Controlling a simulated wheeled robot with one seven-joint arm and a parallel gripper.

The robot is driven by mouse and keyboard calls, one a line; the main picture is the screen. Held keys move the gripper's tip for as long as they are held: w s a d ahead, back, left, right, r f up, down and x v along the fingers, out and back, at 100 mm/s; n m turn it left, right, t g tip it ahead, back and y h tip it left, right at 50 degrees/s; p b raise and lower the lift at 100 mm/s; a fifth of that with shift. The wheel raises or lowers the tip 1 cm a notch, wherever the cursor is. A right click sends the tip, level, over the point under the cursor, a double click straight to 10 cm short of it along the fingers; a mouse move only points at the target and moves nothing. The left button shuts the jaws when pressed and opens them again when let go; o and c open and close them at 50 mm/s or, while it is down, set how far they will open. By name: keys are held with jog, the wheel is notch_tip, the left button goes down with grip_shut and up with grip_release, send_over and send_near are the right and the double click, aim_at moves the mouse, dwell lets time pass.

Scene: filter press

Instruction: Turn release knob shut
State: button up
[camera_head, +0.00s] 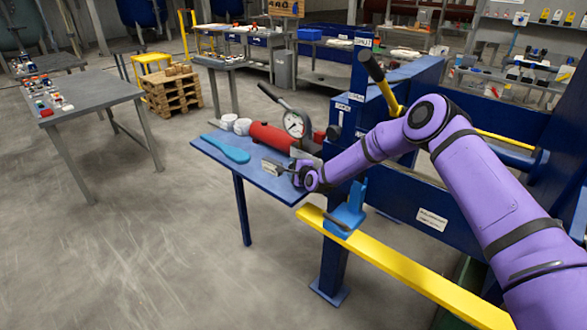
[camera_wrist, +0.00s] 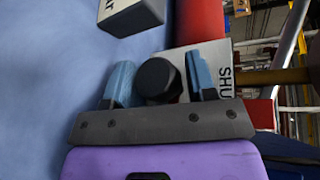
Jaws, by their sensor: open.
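A dark, faceted release knob (camera_wrist: 160,80) shows in the wrist view, in front of a pale block (camera_wrist: 225,62) with partly visible lettering "SHU". My gripper (camera_wrist: 161,76) has its two blue fingers apart, one on each side of the knob; I cannot tell whether either touches it. In the head view, my gripper (camera_head: 291,170) reaches low over the blue shelf (camera_head: 222,167), beside the red cylinder (camera_head: 271,137) of the pump. The knob is hidden there behind my arm and gripper.
A pressure gauge (camera_head: 294,124) and a dark lever (camera_head: 272,95) rise by the cylinder. A blue flat tool (camera_head: 226,149) and white rolls (camera_head: 242,126) lie on the shelf. A yellow rail (camera_head: 400,268) runs below my arm. A small grey box (camera_wrist: 131,14) stands near the fingers.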

jog(key=shift+w, duration=0.1)
jog(key=shift+c, duration=0.2)
jog(key=c, duration=0.6)
jog(key=shift+a, duration=0.1)
jog(key=shift+r, duration=0.1)
jog(key=shift+a+n+g+h, duration=0.1)
jog(key=shift+n+g+h, duration=0.2)
jog(key=shift+g+h, duration=0.65)
jog(key=shift+n+g+h, duration=0.6)
jog(key=shift+g+h, duration=1.05)
jog(key=shift+o, duration=0.2)
jog(key=g+h, duration=0.2)
jog(key=h, duration=0.1)
jog(key=shift+n+g, duration=0.3)
jog(key=shift+n+g+h, duration=0.3)
jog(key=shift+g+h, duration=0.9)
jog(key=shift+h, duration=0.6)
